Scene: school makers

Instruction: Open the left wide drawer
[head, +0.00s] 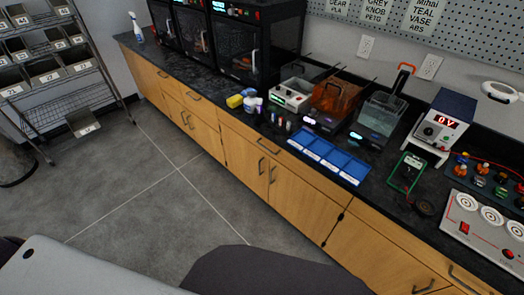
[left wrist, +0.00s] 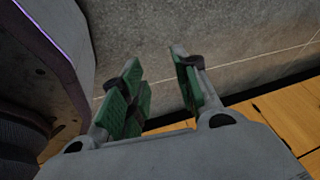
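A row of wooden cabinets runs under the dark counter in the head view. Near its left part is a wide drawer front (head: 203,106) with a dark bar handle (head: 193,96). Another wide drawer front (head: 285,158) with a handle (head: 263,146) lies to its right. Both fronts look closed, flush with the cabinet. My left gripper (left wrist: 158,82) shows in the left wrist view with green finger pads apart and nothing between them. Floor and a strip of wooden cabinet lie beyond it. Neither gripper shows in the head view, and my right gripper is out of sight.
The dark counter (head: 205,75) carries 3D printers (head: 240,45), blue trays (head: 330,157), small tanks and a power supply (head: 440,125). Cabinet doors with handles sit below the drawers. A wire rack (head: 70,95) stands at the left. The grey floor (head: 150,180) before the cabinets is clear.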

